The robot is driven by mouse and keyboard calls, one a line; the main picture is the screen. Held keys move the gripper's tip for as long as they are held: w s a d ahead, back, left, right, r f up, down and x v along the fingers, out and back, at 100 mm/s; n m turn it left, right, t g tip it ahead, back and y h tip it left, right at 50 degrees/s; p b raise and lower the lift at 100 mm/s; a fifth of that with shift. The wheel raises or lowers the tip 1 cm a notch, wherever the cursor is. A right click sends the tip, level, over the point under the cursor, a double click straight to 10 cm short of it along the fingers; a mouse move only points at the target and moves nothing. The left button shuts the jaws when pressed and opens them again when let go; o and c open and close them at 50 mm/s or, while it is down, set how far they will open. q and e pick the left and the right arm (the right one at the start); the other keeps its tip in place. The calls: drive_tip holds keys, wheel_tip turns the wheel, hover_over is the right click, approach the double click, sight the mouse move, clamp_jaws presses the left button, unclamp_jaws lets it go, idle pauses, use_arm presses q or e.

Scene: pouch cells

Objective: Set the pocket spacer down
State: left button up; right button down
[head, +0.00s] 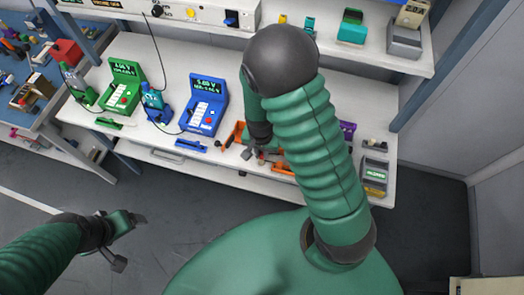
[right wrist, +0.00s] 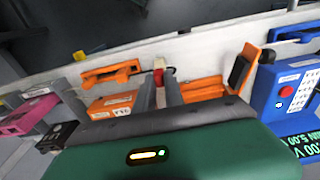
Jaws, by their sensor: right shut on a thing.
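My right gripper (head: 259,153) is over the bench near the orange station, partly hidden by my own arm in the head view. In the right wrist view its two fingers (right wrist: 160,90) are closed on a small red and whitish piece, which I take to be the pocket spacer (right wrist: 159,66). The piece shows at the fingertips, close to orange parts; I cannot tell whether it touches anything below. An orange tray-like part (right wrist: 203,89) lies to the right of the fingers and a labelled orange block (right wrist: 113,106) to the left. My left gripper (head: 121,241) is open and empty above the floor.
A blue tester (head: 205,104) and a green tester (head: 123,84) stand left on the white bench. A grey device (head: 375,177) is at the right end. A shelf (head: 330,58) runs above the bench. Another orange part (right wrist: 110,73) lies near the bench edge.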

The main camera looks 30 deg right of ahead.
sight(261, 155)
drive_tip(key=shift+w, duration=0.15)
drive_tip(key=shift+f, duration=0.2)
drive_tip(key=c, duration=1.4)
unclamp_jaws()
drive_tip(key=shift+d, duration=0.2)
drive_tip(key=shift+c, duration=0.2)
drive_tip(key=shift+a+r, duration=0.1)
drive_tip(key=shift+r, duration=0.15)
drive_tip(key=s+a+r+n+t+p, duration=0.1)
drive_tip(key=s+a+r+n, duration=0.1)
drive_tip(key=r+n, duration=0.3)
drive_tip(key=s+a+r+n+t, duration=0.1)
drive_tip(key=s+a+r+n, duration=0.1)
drive_tip(key=r+n, duration=0.3)
wheel_tip(261, 155, up, 5)
drive_tip(key=shift+s+a+f+y+p, duration=0.1)
drive_tip(key=shift+s+a+y+p, duration=0.2)
drive_tip(key=shift+s+y+p, duration=0.1)
